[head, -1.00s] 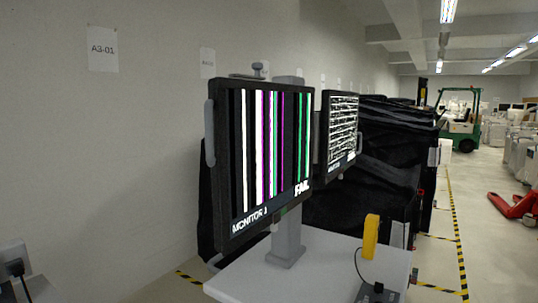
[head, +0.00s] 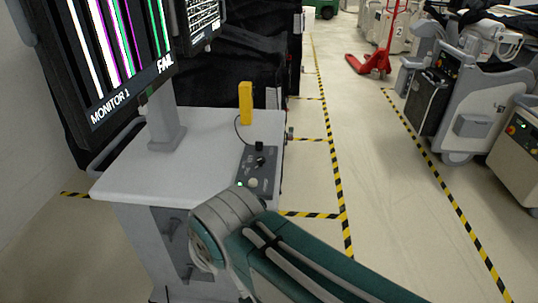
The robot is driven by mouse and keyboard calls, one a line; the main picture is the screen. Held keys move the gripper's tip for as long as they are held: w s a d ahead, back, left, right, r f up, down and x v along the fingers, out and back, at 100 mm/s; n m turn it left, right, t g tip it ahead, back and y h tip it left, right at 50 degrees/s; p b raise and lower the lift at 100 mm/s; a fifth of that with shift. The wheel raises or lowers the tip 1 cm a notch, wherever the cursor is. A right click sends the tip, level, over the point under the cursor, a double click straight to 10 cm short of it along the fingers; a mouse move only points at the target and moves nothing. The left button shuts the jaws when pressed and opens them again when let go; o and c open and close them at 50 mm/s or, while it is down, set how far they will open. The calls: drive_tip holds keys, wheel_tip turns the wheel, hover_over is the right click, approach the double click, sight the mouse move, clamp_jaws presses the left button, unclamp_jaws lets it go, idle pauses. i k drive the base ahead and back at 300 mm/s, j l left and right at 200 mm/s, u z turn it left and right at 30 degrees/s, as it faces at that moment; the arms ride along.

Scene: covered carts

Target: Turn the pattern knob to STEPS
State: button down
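The pattern knob appears to be one of the small controls on a dark control box (head: 258,170) at the right edge of the white cart top (head: 150,160). A black knob (head: 259,161) sits on the box, with a pale round control and a small green light near its front. The labels are too small to read, so I cannot tell the knob's setting. Monitor 1 (head: 108,60) stands on the cart and shows coloured vertical stripes and "FAIL". My arm reaches in from the lower right, its grey joint just in front of the box. My gripper is not in view.
A yellow upright block (head: 245,103) with a black cable stands behind the box. A second monitor (head: 203,20) and black-covered carts are behind. Grey machines (head: 470,90) and a red pallet jack (head: 373,62) stand right, across a clear taped aisle.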

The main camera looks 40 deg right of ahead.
sight(261, 160)
drive_tip(key=z, duration=1.1)
